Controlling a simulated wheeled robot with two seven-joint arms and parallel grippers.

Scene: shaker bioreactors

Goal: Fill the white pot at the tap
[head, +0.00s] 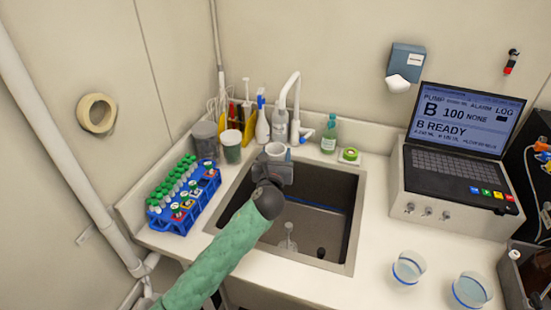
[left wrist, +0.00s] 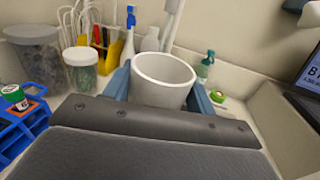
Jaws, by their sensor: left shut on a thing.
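The white pot (left wrist: 162,82) is upright between the two blue fingers of my left gripper (left wrist: 160,90) in the left wrist view. In the head view the pot (head: 276,149) shows just beyond my left gripper (head: 274,160), which is shut on it. The pot is over the back left part of the sink (head: 325,215). The white tap (head: 290,100) stands behind the sink, with its spout and blue-tipped lever close to the pot. I cannot see into the bottom of the pot or any running water. My right gripper is out of view.
A blue rack (head: 184,205) of green-capped tubes stands left of the sink. Two lidded jars, a spray bottle (head: 262,125) and a green bottle (head: 329,136) line the back. A laptop (head: 462,140) and two clear beakers (head: 408,268) are at right.

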